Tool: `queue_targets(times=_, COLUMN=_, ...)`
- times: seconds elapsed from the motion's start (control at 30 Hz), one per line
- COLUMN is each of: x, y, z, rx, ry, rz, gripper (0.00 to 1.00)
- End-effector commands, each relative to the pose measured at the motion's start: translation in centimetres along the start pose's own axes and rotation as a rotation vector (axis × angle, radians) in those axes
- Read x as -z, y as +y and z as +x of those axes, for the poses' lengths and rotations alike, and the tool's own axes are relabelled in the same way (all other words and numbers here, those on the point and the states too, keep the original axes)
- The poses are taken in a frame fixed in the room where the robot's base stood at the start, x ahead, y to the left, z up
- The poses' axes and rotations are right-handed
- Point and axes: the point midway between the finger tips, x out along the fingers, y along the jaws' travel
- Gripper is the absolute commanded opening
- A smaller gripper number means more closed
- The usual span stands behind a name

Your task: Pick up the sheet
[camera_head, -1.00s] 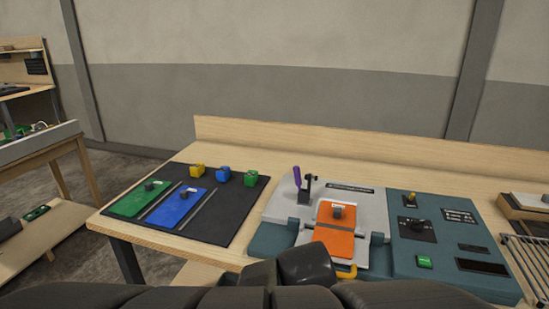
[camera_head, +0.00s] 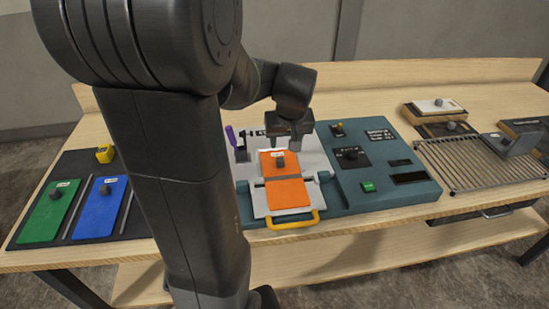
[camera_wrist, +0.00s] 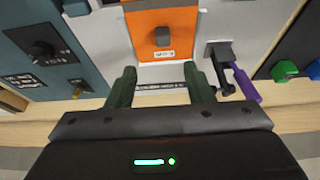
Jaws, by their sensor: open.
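An orange sheet (camera_head: 290,195) with a dark knob (camera_head: 280,162) and a small white label lies flat on the pale plate of the console. A thin band crosses the sheet. In the wrist view the orange sheet (camera_wrist: 150,18) shows at the top, with its knob (camera_wrist: 162,38) beyond the fingertips. My gripper (camera_head: 285,146) is open and empty, above the console just behind the sheet's far edge. In the wrist view my gripper's two fingers (camera_wrist: 160,78) stand apart on either side of the sheet's labelled edge, with nothing between them but the pale plate.
A purple-handled clamp (camera_head: 232,140) stands left of the sheet, close to my gripper. A yellow handle (camera_head: 292,221) is in front. The teal control panel (camera_head: 400,205) is to the right, then a wire rack (camera_head: 475,170). Green (camera_head: 48,212) and blue (camera_head: 98,207) sheets lie left.

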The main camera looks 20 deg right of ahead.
Motion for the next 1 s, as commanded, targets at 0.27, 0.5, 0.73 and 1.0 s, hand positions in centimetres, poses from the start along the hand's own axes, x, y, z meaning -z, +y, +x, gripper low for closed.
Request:
queue_targets(times=0.27, x=0.0, y=-0.1, z=4.3, rx=0.001, ry=-0.003, rz=0.0, gripper=0.47)
queue_targets(times=0.5, x=0.0, y=-0.2, z=5.5, rx=0.001, ry=-0.003, rz=0.0, gripper=0.47)
queue_targets(times=0.73, x=-0.1, y=-0.5, z=8.1, rx=0.001, ry=-0.006, rz=-0.001, gripper=0.47)
queue_targets(times=1.0, x=-0.1, y=-0.5, z=10.2, rx=0.0, ry=-0.002, rz=0.0, gripper=0.47)
